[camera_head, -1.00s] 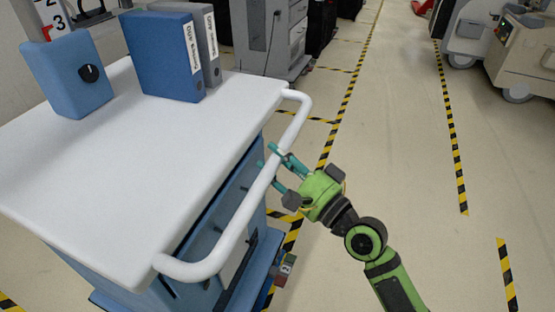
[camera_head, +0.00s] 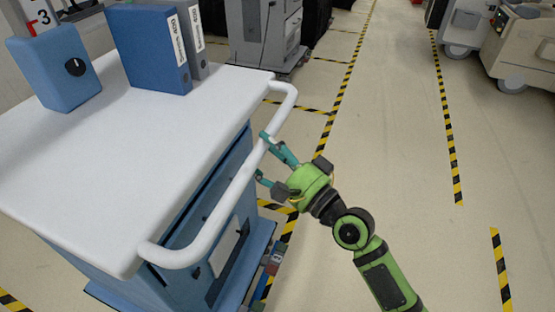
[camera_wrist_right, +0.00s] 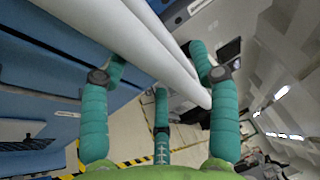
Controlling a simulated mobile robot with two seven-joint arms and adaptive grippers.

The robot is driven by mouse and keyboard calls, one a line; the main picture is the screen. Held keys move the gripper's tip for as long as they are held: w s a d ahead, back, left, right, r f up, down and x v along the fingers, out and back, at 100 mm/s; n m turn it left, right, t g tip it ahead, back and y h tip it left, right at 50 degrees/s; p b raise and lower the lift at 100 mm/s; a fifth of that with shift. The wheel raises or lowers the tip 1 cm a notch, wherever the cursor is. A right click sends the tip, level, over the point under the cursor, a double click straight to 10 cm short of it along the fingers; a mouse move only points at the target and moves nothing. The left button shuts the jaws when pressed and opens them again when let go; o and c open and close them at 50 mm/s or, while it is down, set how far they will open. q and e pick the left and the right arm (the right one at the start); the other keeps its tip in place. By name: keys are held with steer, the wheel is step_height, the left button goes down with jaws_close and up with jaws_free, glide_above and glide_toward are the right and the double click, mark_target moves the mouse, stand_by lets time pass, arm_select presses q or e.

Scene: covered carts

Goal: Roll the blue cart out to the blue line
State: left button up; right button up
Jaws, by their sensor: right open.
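The blue cart (camera_head: 230,262) stands at the left in the head view, with a white top (camera_head: 110,155) and a white handle (camera_head: 215,222) along its near right side. My right gripper (camera_head: 262,157) is open at the handle, its teal fingertips close to the bar. In the right wrist view the handle (camera_wrist_right: 165,45) passes between the open fingers (camera_wrist_right: 155,85); I cannot tell whether they touch it. My left gripper is out of view. I see no blue line on the floor.
On the cart top stand a blue box with a black knob (camera_head: 55,75), a blue binder (camera_head: 150,50) and a grey binder (camera_head: 195,40). A grey cabinet (camera_head: 262,35) stands behind. Beige carts (camera_head: 525,50) are at the far right. Open floor with yellow-black tape (camera_head: 330,125) lies right of the cart.

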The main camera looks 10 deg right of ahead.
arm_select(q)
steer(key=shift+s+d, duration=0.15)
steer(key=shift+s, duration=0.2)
arm_select(e)
steer(key=v, duration=1.2)
